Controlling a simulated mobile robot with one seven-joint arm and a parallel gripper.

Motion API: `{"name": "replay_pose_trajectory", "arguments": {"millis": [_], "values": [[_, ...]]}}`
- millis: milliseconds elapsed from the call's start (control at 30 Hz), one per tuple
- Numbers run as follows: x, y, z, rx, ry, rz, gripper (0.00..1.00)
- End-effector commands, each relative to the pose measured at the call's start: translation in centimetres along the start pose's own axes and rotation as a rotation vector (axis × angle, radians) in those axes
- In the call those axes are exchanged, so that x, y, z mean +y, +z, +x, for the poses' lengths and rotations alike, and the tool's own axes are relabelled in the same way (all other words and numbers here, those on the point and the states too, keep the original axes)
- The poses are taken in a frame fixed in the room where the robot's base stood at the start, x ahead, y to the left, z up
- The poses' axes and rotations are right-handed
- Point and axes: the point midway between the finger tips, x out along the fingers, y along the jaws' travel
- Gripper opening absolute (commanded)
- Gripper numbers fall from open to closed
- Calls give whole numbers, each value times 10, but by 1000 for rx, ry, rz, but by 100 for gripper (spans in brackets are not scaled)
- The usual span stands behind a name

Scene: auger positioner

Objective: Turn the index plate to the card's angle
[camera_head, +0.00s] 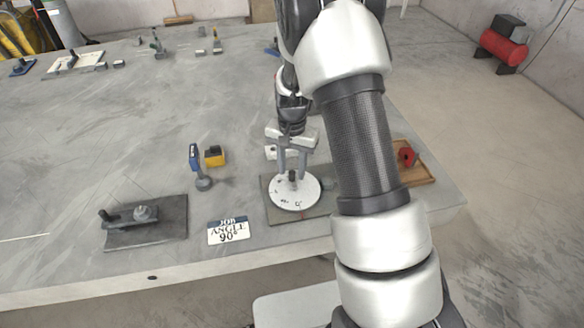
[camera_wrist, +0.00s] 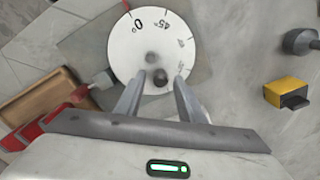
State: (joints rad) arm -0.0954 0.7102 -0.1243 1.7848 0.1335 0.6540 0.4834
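The index plate (camera_head: 312,194) is a white disc on a grey base plate (camera_head: 279,216). In the wrist view the disc (camera_wrist: 122,52) shows 0° and 45° marks, and a red line on the base meets the rim near the 0° mark. A dark upright knob (camera_wrist: 160,77) stands on the disc, off its centre. The job card (camera_head: 228,231) reads "JOB ANGLE 90°". My gripper (camera_head: 292,174) is above the disc with its fingers apart, one on each side of the knob. In the wrist view my gripper (camera_wrist: 158,84) shows gaps between the fingers and knob.
A dark clamp fixture (camera_head: 165,224) lies left of the card. A wooden tray (camera_head: 428,178) with a red part (camera_head: 408,155) lies right of the plate. The table's middle left is clear.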

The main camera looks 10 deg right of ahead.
Motion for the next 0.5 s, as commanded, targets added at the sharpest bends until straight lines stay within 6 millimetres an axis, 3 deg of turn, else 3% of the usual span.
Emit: {"name": "replay_pose_trajectory", "arguments": {"millis": [133, 333, 500], "values": [[0, 0, 0, 0, 0, 0, 34], [0, 0, 0, 0, 0, 0, 0], [0, 0, 0, 0, 0, -1, 0]]}}
